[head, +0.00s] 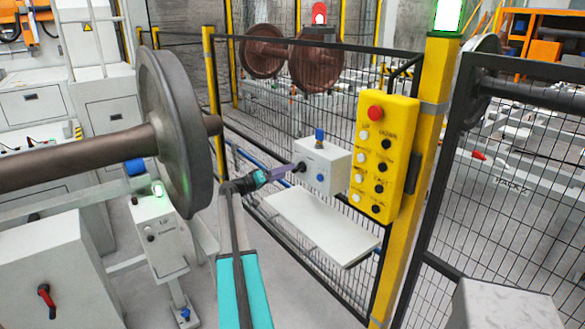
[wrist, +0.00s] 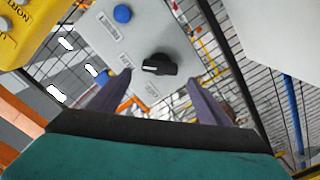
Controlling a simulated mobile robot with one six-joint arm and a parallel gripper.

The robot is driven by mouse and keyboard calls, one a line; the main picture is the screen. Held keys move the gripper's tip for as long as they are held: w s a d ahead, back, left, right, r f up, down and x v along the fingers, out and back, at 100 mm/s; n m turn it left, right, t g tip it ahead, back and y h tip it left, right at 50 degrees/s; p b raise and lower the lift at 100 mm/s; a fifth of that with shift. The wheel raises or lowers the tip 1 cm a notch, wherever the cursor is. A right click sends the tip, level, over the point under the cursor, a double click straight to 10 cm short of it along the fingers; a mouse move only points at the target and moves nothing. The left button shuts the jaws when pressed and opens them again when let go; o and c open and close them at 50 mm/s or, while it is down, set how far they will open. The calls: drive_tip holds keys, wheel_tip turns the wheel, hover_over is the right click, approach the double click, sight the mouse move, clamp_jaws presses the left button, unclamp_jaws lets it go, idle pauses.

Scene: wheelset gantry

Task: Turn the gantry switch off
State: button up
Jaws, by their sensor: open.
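The gantry switch is a black rotary knob (wrist: 159,65) on the face of a small white control box (head: 325,168). In the wrist view its bar lies roughly sideways across the picture. My gripper (wrist: 160,82) is open, with one purple finger on each side of the knob's lower edge. I cannot tell whether the fingers touch it. In the head view my gripper (head: 294,169) reaches the left part of the box face, and its tips partly hide the knob. A blue button (head: 320,178) sits beside the knob; it also shows in the wrist view (wrist: 122,14).
A yellow button panel (head: 384,155) with a red stop button (head: 375,112) hangs just right of the box on a yellow post. A white shelf (head: 318,226) lies below the box. Mesh fence stands behind. A large wheelset (head: 172,135) stands to the left.

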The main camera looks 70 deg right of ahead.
sight(299, 168)
drive_tip(key=p+x, duration=0.1)
drive_tip(key=x, duration=0.4)
drive_tip(key=c, duration=0.9)
drive_tip(key=shift+a, duration=0.25)
drive_tip(key=shift+c, duration=0.7)
drive_tip(key=shift+d, duration=0.25)
